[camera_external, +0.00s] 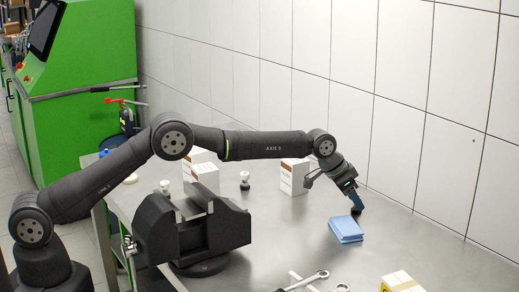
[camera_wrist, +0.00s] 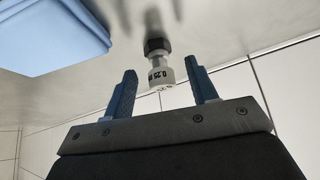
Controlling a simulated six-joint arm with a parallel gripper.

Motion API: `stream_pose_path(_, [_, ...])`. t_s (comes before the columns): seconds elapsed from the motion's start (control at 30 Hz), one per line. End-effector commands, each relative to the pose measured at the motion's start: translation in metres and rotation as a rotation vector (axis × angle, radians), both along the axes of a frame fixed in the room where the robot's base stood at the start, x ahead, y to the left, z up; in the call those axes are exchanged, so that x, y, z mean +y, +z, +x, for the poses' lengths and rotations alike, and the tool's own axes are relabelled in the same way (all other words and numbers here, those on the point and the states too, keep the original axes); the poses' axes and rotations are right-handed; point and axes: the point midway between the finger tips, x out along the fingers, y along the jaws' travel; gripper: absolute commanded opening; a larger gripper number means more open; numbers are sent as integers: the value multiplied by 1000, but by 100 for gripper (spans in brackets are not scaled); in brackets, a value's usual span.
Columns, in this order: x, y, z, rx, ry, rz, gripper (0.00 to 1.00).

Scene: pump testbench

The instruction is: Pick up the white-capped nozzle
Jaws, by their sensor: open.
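In the wrist view a nozzle with a white end (camera_wrist: 161,76) marked "0.25" and a black collar (camera_wrist: 157,44) shows between my fingertips, with a gap on both sides. My gripper (camera_wrist: 161,66) is open, its blue fingers apart and empty. In the external view my gripper (camera_external: 356,208) points down near the tabletop, just behind the folded blue cloth (camera_external: 346,229); the nozzle there cannot be made out. Two small white-capped parts (camera_external: 245,180) (camera_external: 165,187) stand farther left on the table, near the vise.
The blue cloth also shows in the wrist view (camera_wrist: 50,32), left of the fingers. A black vise (camera_external: 190,230), white boxes (camera_external: 294,177), wrenches (camera_external: 305,281) and a yellow-white box (camera_external: 401,282) stand or lie on the metal table. A tiled wall (camera_external: 400,100) rises behind.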

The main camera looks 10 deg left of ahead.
Motion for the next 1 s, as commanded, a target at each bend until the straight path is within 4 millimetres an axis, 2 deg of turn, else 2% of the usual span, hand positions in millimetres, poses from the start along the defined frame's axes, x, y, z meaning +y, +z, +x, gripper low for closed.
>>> stream_pose_path(0.03, [-3,-7,1,0,0,1,53])
stream_pose_path(0.2, [-11,-19,4,0,0,1,53])
stream_pose_path(0.53, [-12,-22,5,0,0,0,53])
stream_pose_path(0.7, [-12,-21,5,0,0,0,19])
stream_pose_path(0.8, [-12,-21,5,0,0,0,4])
stream_pose_path(1.0, [-12,-21,5,0,0,-1,4])
